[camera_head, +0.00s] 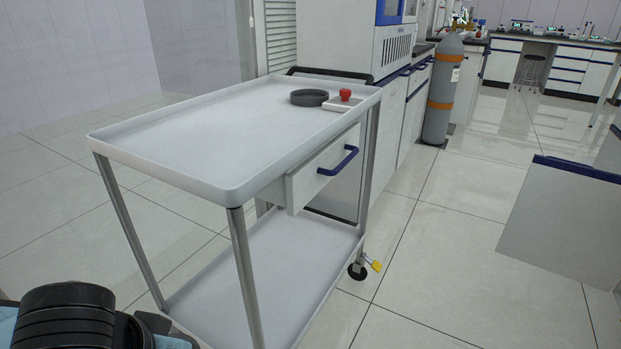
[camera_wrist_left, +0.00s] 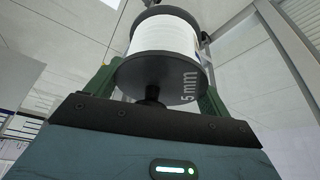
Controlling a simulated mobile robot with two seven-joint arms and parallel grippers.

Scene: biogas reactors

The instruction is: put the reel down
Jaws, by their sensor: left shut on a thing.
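In the left wrist view a reel (camera_wrist_left: 165,38) with white winding and dark grey flanges is held between the green fingers of my left gripper (camera_wrist_left: 160,72). The near flange is marked "5 mm". In the head view neither the reel nor the gripper's fingers can be made out; only a dark ribbed part of my arm shows at the bottom left. My right gripper is not in view.
A grey trolley (camera_head: 200,125) stands ahead; its top is mostly clear. A dark round dish (camera_head: 309,97) and a red knob (camera_head: 346,94) on a small pale block sit at its far right corner. A drawer (camera_head: 325,170) hangs below. A gas cylinder (camera_head: 442,95) stands beyond.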

